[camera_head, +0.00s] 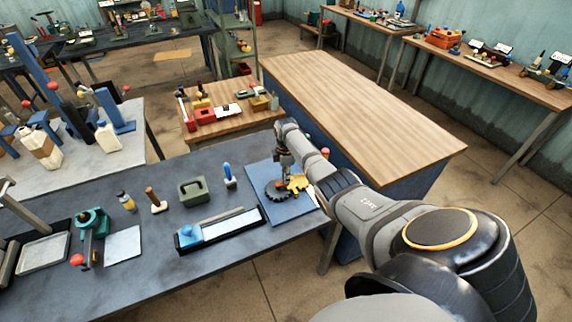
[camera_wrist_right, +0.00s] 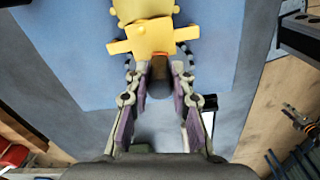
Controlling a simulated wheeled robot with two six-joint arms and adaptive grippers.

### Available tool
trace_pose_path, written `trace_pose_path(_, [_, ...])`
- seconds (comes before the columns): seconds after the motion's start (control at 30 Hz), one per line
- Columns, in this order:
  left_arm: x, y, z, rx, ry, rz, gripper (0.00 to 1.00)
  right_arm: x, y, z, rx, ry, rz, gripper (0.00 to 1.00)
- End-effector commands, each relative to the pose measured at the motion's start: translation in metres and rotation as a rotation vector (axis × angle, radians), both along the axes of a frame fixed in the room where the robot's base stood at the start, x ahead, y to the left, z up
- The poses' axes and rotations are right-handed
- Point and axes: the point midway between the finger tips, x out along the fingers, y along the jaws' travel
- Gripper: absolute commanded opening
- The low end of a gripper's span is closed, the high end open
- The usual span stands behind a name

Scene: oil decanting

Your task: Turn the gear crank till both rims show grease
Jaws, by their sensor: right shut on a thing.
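A blue plate (camera_head: 285,212) lies at the right end of the dark bench. On it sit a dark toothed gear (camera_head: 272,188) and a yellow gear (camera_head: 300,183), side by side. The yellow gear also shows at the top of the right wrist view (camera_wrist_right: 150,40). My right gripper (camera_head: 285,170) points down over the gears. Grease on the rims is too small to make out. My left gripper is out of view.
A blue and white tray (camera_head: 222,228), a green box (camera_head: 193,190) and a blue-handled tool (camera_head: 229,175) stand left of the plate. A wooden table (camera_head: 360,110) with a clear top stands behind. A smaller table holds red boxes (camera_head: 205,115).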

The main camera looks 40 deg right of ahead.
Motion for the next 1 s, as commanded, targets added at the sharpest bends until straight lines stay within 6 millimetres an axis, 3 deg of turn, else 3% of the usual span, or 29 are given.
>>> trace_pose_path(0.4, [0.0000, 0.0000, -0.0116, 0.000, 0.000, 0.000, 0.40, 0.0066, -0.0022, 0.0004, 0.000, -0.003, 0.187, 0.00])
trace_pose_path(0.97, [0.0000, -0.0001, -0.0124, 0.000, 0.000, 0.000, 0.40, 0.0071, -0.0022, 0.0010, 0.000, -0.002, 0.217, 0.00])
trace_pose_path(1.0, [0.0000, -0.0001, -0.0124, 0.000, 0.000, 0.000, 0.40, 0.0071, -0.0022, 0.0010, 0.000, -0.002, 0.217, 0.25])
